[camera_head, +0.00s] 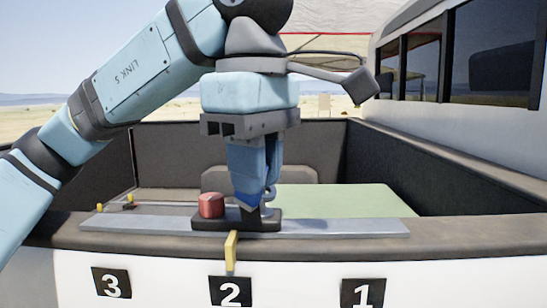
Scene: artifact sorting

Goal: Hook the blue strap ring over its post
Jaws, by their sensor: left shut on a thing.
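My left gripper (256,190) points straight down over the truck bed's near rail, above the number 2 label. It is shut on the blue strap ring, of which a dark blue part (246,199) shows at the fingertips. A small grey ring-like piece (269,194) shows at the right of the fingertips. Just below is a black fitting (267,224) with a short upright post (251,215) and a red knob (211,205) at its left. The fingers hide much of the strap, and I cannot tell whether the ring is around the post. My right gripper is not in view.
A grey metal rail (340,227) runs along the near bed edge. A yellow strap piece (231,250) hangs over this edge below the fitting. Labels 3 (112,283), 2 (231,292) and 1 (362,294) are on the white side. A pale green panel (345,201) lies behind.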

